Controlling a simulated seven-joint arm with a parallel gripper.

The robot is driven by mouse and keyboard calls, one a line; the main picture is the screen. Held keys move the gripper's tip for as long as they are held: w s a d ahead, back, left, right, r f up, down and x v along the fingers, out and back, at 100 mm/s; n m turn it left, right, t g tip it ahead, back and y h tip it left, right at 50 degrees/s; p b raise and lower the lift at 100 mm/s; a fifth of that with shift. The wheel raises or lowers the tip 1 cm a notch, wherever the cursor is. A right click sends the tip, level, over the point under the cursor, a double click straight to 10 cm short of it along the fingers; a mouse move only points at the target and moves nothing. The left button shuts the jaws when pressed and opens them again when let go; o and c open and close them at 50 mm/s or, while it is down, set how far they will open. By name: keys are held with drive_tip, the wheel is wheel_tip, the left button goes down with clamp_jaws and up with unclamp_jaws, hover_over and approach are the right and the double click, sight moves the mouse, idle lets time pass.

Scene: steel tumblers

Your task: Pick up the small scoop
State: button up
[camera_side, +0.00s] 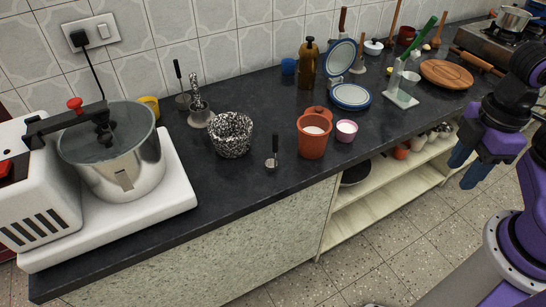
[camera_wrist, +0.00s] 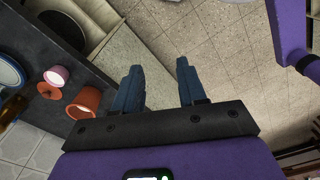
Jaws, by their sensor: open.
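The small scoop (camera_side: 271,163), with a metal bowl and a short dark handle, is on the dark counter in the side view. It is between the speckled basket and the terracotta pot, near the counter's front edge. Its handle points up in the picture. I do not see it in the wrist view. My gripper (camera_side: 466,170) is open and empty, far to the right of the scoop, in front of the shelves. The wrist view shows its two blue fingers apart (camera_wrist: 159,66), with floor and the counter's front between and beyond them.
A black-and-white basket (camera_side: 231,136) is left of the scoop. A terracotta pot (camera_side: 313,138) and pink cup (camera_side: 346,131) are to its right. A large steel pot (camera_side: 122,165) on a white machine fills the left. Open shelves (camera_side: 385,190) lie under the counter.

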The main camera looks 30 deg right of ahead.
drive_tip(key=n+t+h, duration=0.4)
drive_tip(key=n+t, duration=1.3)
drive_tip(key=n, duration=0.4)
approach(277, 138)
drive_tip(key=x, duration=1)
drive_tip(key=shift+w, duration=0.4)
clamp_jaws()
